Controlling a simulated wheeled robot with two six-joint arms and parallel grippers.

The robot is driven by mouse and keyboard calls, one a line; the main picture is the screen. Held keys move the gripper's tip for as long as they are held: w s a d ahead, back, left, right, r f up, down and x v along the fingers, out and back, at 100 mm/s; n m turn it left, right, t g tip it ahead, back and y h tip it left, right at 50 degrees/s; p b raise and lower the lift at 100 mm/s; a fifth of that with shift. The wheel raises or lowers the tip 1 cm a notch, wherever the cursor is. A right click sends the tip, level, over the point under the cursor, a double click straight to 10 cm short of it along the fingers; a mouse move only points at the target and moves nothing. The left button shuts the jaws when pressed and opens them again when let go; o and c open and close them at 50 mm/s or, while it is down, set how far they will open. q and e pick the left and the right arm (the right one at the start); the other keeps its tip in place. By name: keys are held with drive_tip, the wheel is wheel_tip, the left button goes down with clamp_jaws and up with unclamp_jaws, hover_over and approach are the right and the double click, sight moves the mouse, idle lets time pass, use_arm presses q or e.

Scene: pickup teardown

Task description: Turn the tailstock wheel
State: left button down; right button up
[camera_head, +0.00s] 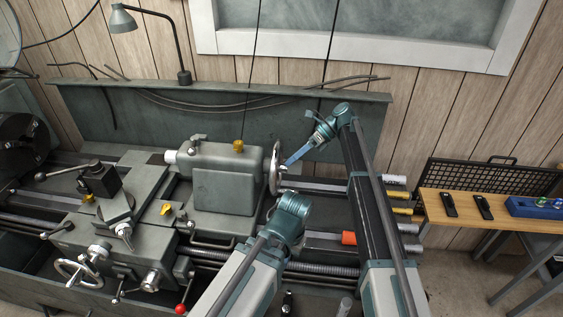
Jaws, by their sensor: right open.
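The tailstock (222,178) is a grey-green housing on the lathe bed, with a yellow knob on top. The tailstock wheel (275,168) is a pale metal handwheel at its right end, seen nearly edge-on, with a small handle at its rim. My right gripper (290,161) is open. Its bluish fingers point down and left, with the tips right beside the wheel's right side. I cannot tell whether they touch it or straddle its handle. My left arm rises in front of the bed, below the wheel; its gripper does not show.
The tool post (98,180) and carriage handwheel (80,271) are at the left. A lamp (122,19) stands on the back panel. Coloured-ended bars (395,194) lie at the bed's right end. A wooden bench (487,212) holds black tools and a blue tray (537,207).

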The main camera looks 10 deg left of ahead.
drive_tip(key=p+v, duration=0.2)
drive_tip(key=v, duration=0.4)
drive_tip(key=shift+p, duration=0.3)
drive_tip(key=s+d+f+n+t+h, duration=0.2)
drive_tip(key=s+d+f+n+h, duration=0.1)
drive_tip(key=s+d+n, duration=0.55)
drive_tip(key=s+d+f+n+t+h, duration=0.25)
drive_tip(key=s+d+n, duration=0.3)
drive_tip(key=s, duration=0.65)
drive_tip(key=s+d+f+n+t+h, duration=0.2)
drive_tip(key=s+d+f+n+h, duration=0.2)
drive_tip(key=s+d+n, duration=0.45)
drive_tip(key=s+a+f+n+b, duration=0.1)
drive_tip(key=s+a+f+b, duration=0.1)
drive_tip(key=a, duration=0.5)
drive_tip(key=s+a+f+n+g+h+b, duration=0.1)
drive_tip(key=s+a+f+b, duration=0.2)
drive_tip(key=a, duration=0.3)
drive_tip(key=shift+s+a, duration=0.4)
drive_tip(key=shift+s, duration=0.15)
drive_tip(key=shift+a+g, duration=0.1)
drive_tip(key=shift+g, duration=0.15)
